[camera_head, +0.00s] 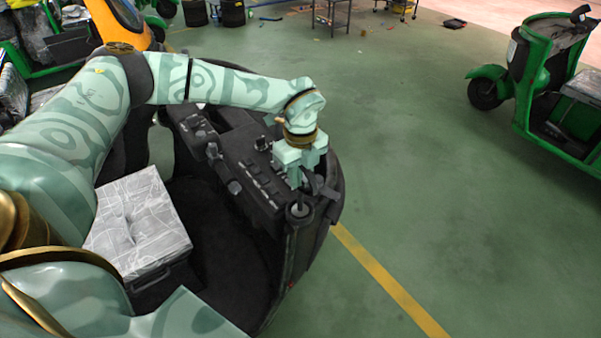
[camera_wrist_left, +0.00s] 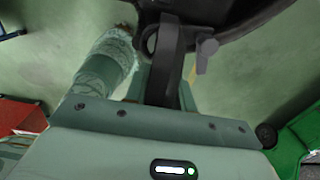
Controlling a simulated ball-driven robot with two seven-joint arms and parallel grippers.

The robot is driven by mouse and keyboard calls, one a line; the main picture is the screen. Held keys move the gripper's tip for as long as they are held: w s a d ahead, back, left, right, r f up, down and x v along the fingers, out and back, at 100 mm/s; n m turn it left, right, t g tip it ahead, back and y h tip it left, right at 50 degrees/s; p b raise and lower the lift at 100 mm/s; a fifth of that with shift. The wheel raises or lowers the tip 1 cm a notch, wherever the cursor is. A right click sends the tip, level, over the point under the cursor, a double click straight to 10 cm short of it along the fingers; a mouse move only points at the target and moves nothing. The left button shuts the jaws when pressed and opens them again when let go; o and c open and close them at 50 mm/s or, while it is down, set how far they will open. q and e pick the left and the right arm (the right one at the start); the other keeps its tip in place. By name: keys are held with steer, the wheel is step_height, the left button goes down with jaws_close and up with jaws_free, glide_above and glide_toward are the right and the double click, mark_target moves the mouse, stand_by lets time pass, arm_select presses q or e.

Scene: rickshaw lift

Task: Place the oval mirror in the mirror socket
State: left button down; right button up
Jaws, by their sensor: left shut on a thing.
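My left gripper (camera_head: 299,180) points down over the near right corner of the black rickshaw dashboard. It is shut on a dark part, seemingly the oval mirror (camera_wrist_left: 164,62), which shows between the fingers in the left wrist view. In the head view the gripper hides most of the mirror, and its glass face cannot be made out. A dark round holder, seemingly the mirror socket (camera_head: 300,212), is just below the fingers at the corner. I cannot tell whether the mirror's stem is inside it or just above it. My right gripper is not in view.
The dashboard (camera_head: 245,165) has a raised row of controls beside my left gripper. A wrapped grey seat (camera_head: 137,225) stands behind it. A green vehicle (camera_head: 555,95) is at the right.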

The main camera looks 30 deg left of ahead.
arm_select(q)
steer(key=c, duration=1.2)
jaws_free()
steer(key=shift+o, duration=0.2)
